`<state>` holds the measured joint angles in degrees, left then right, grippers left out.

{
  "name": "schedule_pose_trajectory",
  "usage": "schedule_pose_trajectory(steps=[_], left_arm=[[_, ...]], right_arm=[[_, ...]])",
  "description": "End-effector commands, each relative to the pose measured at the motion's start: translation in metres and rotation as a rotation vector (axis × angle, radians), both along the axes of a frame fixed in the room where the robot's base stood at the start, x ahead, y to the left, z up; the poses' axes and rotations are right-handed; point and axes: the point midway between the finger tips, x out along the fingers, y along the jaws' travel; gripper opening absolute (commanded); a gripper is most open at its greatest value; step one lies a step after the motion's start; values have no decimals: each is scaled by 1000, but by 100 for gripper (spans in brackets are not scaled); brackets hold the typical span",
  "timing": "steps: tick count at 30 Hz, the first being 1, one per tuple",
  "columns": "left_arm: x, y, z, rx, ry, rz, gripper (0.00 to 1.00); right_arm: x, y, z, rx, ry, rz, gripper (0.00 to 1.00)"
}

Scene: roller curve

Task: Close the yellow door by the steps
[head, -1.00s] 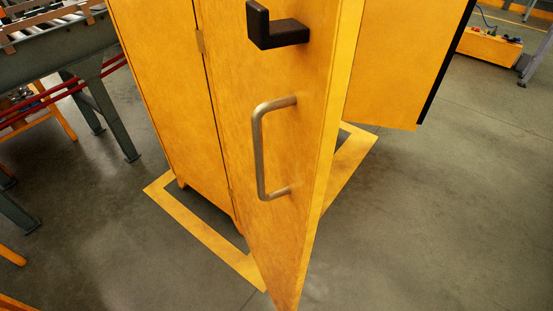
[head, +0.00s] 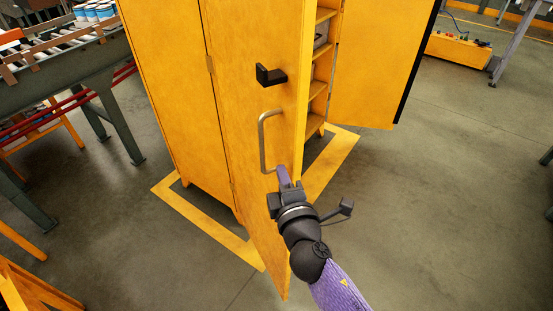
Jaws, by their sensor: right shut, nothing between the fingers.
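A yellow cabinet door (head: 245,130) stands open toward me in the middle of the view, with a black bracket (head: 270,75) and a grey bar handle (head: 264,140) on its face. A second yellow door (head: 380,55) of the same cabinet stands open on the far right side. My right gripper (head: 283,174) is at the near door, by the lower end of the bar handle. It is shut, with nothing held; whether it touches the door cannot be told. My left gripper is out of view. I cannot make out steps for certain.
Cabinet shelves (head: 319,52) show between the doors. A yellow floor outline (head: 205,222) surrounds the cabinet base. A roller conveyor (head: 60,70) stands at left, an orange wooden frame (head: 35,290) at lower left. A yellow box (head: 458,50) lies far right. The right floor is mostly clear.

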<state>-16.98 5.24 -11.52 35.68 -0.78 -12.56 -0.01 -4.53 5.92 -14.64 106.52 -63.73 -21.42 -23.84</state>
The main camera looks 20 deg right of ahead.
Motion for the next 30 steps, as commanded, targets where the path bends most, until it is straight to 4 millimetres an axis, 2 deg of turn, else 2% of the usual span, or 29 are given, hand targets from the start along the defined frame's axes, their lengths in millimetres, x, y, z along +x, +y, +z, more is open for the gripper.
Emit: schedule_pose_trajectory(steps=[3, 9, 22, 26, 30], left_arm=[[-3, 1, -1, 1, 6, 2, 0], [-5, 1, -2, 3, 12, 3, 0], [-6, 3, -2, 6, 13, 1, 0], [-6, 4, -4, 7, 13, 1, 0], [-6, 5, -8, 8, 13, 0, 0]], right_arm=[[22, -1, 0, 0, -1, 0, 0], [40, -3, -1, 2, 2, 1, 0], [43, -6, -1, 0, 2, 5, 0], [44, -19, -1, -4, 1, 29, 0], [49, -51, -2, -12, 2, 90, 0]])
